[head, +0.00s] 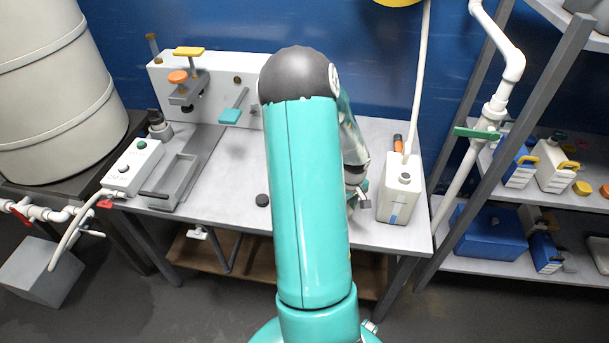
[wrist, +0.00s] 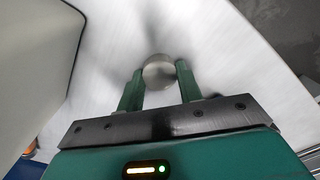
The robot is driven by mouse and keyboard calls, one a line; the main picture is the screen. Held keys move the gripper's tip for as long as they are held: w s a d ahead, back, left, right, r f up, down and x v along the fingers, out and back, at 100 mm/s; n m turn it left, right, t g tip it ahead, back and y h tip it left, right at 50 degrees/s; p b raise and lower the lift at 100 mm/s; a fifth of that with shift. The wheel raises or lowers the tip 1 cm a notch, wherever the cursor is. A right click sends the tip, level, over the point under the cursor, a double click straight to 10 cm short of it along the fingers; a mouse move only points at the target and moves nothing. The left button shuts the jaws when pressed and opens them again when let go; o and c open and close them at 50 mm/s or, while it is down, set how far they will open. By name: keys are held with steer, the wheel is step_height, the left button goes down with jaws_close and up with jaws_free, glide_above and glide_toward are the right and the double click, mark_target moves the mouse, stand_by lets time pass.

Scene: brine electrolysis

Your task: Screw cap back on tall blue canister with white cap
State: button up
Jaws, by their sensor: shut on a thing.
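My gripper (wrist: 160,84) is shut on a round, pale grey cap-like piece (wrist: 159,71), pinched between its two green fingertips over the white tabletop. I cannot tell whether this piece is the white cap. In the head view my gripper (head: 357,190) is largely hidden behind my teal arm, just left of a white canister (head: 400,203) with a small blue mark. No tall blue canister shows clearly on the table. A blue-and-white container (head: 515,168) and another (head: 544,252) stand on the shelves at right; I cannot tell whether either is the named one.
A small black cap (head: 262,200) lies on the worktable (head: 230,190). An orange-handled tool (head: 397,143) and a white pipe stand by the white canister. The table's front edge is close to my gripper.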

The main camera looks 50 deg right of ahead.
steer(key=shift+r, duration=2.5)
